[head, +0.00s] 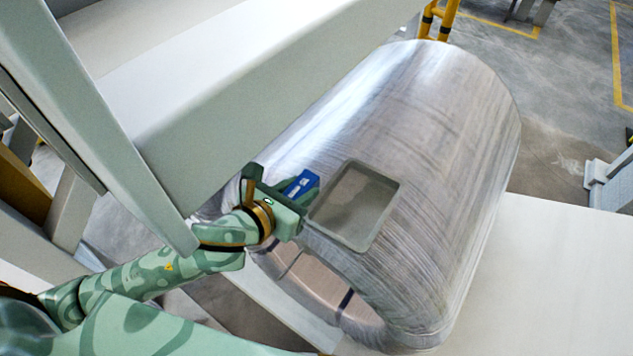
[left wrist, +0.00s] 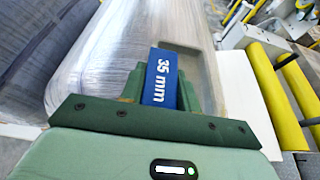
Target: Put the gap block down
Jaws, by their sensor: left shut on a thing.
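The gap block is a blue block (head: 301,184) held in my left gripper (head: 305,190). In the left wrist view the blue block (left wrist: 160,78) shows white "35 mm" lettering between the green fingers. My left gripper is shut on it, over the near end of the wrapped coil (head: 430,130). A grey tray (head: 392,197) with a raised rim is on the coil, just right of the gripper. Whether the block touches the coil or the tray rim, I cannot tell. My right gripper is not in view.
A large pale machine beam (head: 270,75) runs close above and left of my left gripper. A white flat surface (head: 560,270) lies right of the coil. Yellow posts (head: 437,20) stand behind the coil, and yellow rollers (left wrist: 278,100) show in the left wrist view.

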